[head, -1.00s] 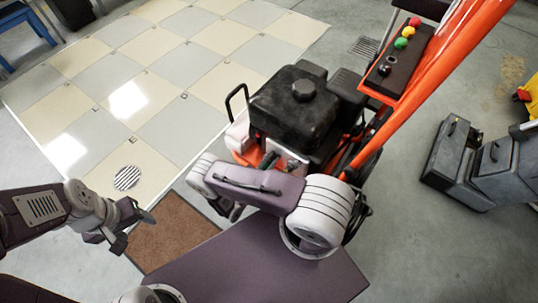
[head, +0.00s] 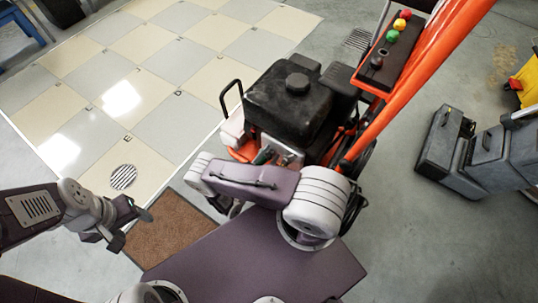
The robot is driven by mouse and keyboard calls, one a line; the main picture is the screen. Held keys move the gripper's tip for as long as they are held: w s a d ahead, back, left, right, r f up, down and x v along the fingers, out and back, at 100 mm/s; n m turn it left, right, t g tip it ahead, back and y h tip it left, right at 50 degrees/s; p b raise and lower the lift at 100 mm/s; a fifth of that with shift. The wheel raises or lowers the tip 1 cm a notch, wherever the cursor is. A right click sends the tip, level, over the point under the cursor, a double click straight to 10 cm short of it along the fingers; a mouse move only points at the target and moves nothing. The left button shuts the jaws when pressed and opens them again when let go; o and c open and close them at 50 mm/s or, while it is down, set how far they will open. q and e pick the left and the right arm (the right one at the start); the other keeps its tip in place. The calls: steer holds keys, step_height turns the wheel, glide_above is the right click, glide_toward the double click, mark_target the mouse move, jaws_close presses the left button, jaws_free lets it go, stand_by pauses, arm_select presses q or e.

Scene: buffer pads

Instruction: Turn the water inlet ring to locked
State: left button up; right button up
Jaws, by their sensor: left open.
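The orange floor machine (head: 375,135) stands ahead of me, with a black engine-like housing (head: 290,100) on its body. I cannot make out the water inlet ring; no locked or unlocked mark shows. My right arm is folded across the front of the machine and covers its lower part. Its gripper is hidden behind the arm and the machine, so I cannot see its fingers. My left gripper (head: 132,229) is open and empty at the lower left, above the brown mat and well apart from the machine.
A brown mat (head: 172,228) lies in front of the checkered tile floor (head: 185,75). A control panel with coloured buttons (head: 393,48) sits on the orange handle. Grey cases (head: 440,150) and a yellow object (head: 528,80) stand at the right. Grey floor between machine and cases is clear.

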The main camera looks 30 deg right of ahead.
steer(key=p+v, duration=0.1)
steer(key=v, duration=0.8)
steer(key=shift+p, duration=0.4)
